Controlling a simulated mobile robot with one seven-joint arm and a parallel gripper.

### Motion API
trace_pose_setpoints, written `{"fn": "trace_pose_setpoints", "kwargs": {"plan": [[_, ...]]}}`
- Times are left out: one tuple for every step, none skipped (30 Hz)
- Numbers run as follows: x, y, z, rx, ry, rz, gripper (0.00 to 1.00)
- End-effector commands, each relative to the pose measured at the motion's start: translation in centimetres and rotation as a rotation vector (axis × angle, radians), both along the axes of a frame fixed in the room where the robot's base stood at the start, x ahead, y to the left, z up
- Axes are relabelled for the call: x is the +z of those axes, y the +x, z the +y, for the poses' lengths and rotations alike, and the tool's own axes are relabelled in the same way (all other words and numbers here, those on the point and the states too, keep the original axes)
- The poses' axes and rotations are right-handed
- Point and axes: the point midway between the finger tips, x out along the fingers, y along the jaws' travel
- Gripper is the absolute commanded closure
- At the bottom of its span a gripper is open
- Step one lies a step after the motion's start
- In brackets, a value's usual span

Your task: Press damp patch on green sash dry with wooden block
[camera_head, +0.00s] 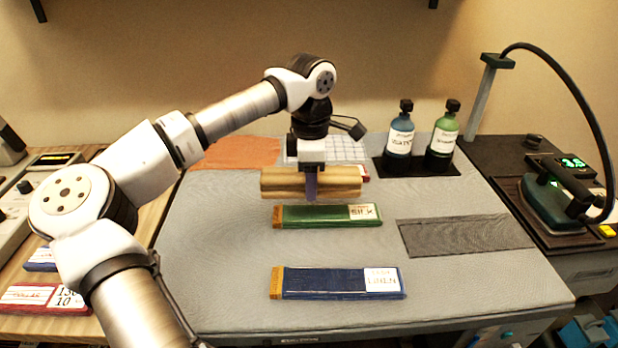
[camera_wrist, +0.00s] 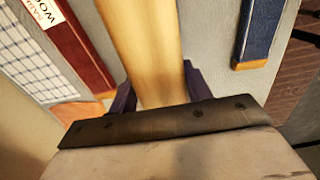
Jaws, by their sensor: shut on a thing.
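My gripper (camera_head: 312,188) is shut on the wooden block (camera_head: 342,182), a long pale piece held level across the jaws. In the wrist view the block (camera_wrist: 145,45) runs up from between the two dark fingers (camera_wrist: 158,92). The green sash (camera_head: 315,217) lies flat on the grey table, with an orange end at left and a white label reading SILK at right. In the head view the block appears just behind and above the sash; I cannot tell the exact gap. I cannot make out a damp patch. The block hides the green sash in the wrist view.
A blue sash (camera_head: 325,283) lies in front on the grey table (camera_head: 220,250). A red sash (camera_wrist: 85,50) lies behind, beside a checked cloth (camera_head: 345,149). A dark mesh cloth (camera_head: 465,236) is at right. Two bottles (camera_head: 399,137) (camera_head: 443,138) and a green iron (camera_head: 548,203) stand back right.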

Motion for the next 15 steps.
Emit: {"fn": "trace_pose_setpoints", "kwargs": {"plan": [[0.25,0.0,-0.08,0.0,0.0,-0.001,0.9],[0.31,-0.02,-0.11,0.0,0.0,-0.001,0.9],[0.39,-0.03,-0.16,0.0,0.0,-0.001,0.9],[0.45,-0.04,-0.19,0.0,0.0,-0.001,0.9],[0.51,-0.05,-0.22,0.0,0.0,-0.001,0.9],[0.59,-0.06,-0.26,0.0,0.0,-0.001,0.9],[0.65,-0.07,-0.3,0.0,0.0,-0.001,0.9],[0.71,-0.09,-0.33,-0.001,0.0,-0.001,0.9],[0.79,-0.1,-0.36,-0.001,0.0,-0.001,0.9],[0.85,-0.11,-0.39,-0.001,0.0,-0.001,0.9],[0.91,-0.11,-0.43,-0.001,0.0,-0.001,0.9],[0.99,-0.12,-0.47,-0.001,0.0,-0.001,0.9],[1.05,-0.13,-0.5,-0.001,0.0,-0.001,0.9],[1.11,-0.15,-0.54,-0.001,0.0,-0.001,0.9],[1.19,-0.16,-0.58,-0.001,0.0,-0.001,0.9]]}}
